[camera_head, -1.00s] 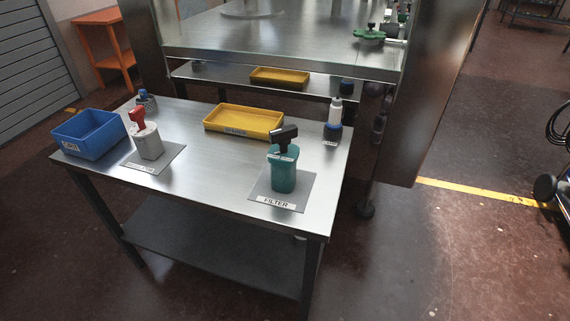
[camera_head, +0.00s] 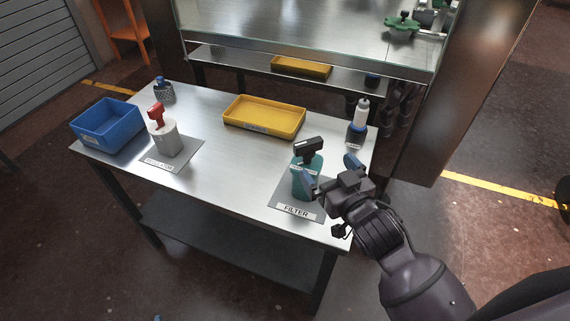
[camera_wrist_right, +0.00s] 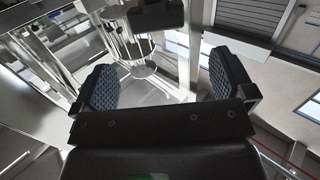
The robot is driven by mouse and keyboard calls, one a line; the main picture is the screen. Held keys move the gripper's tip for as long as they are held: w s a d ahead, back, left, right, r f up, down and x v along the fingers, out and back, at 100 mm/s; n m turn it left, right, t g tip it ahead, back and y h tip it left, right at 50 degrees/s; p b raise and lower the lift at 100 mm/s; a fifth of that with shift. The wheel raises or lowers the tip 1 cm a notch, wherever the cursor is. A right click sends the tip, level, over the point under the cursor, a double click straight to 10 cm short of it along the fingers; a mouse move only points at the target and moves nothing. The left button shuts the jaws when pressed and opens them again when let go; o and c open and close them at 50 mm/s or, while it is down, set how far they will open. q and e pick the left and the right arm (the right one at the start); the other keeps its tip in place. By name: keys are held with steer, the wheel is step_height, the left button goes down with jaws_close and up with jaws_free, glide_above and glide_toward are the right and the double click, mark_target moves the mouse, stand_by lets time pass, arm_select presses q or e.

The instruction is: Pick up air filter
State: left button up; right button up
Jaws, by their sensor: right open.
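The air filter (camera_head: 298,185) is a teal body with a black T-shaped top. It stands upright on a grey mat (camera_head: 287,210) labelled FILTER at the table's right front. My right gripper (camera_head: 331,171) is open beside the filter's right side. A dark block at the top edge there may be the filter's black top, but I cannot tell. My left gripper is not in view.
The table's middle is clear.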

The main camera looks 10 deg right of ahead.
mark_target(311, 146)
steer(key=shift+f+x, duration=0.2)
steer(key=shift+x, duration=4.8)
steer(key=shift+d, duration=0.2)
steer(key=shift+c, duration=0.3)
steer(key=c, duration=1.4)
steer(key=shift+r, duration=0.1)
steer(key=shift+c, duration=1.3)
steer(key=shift+r, duration=0.1)
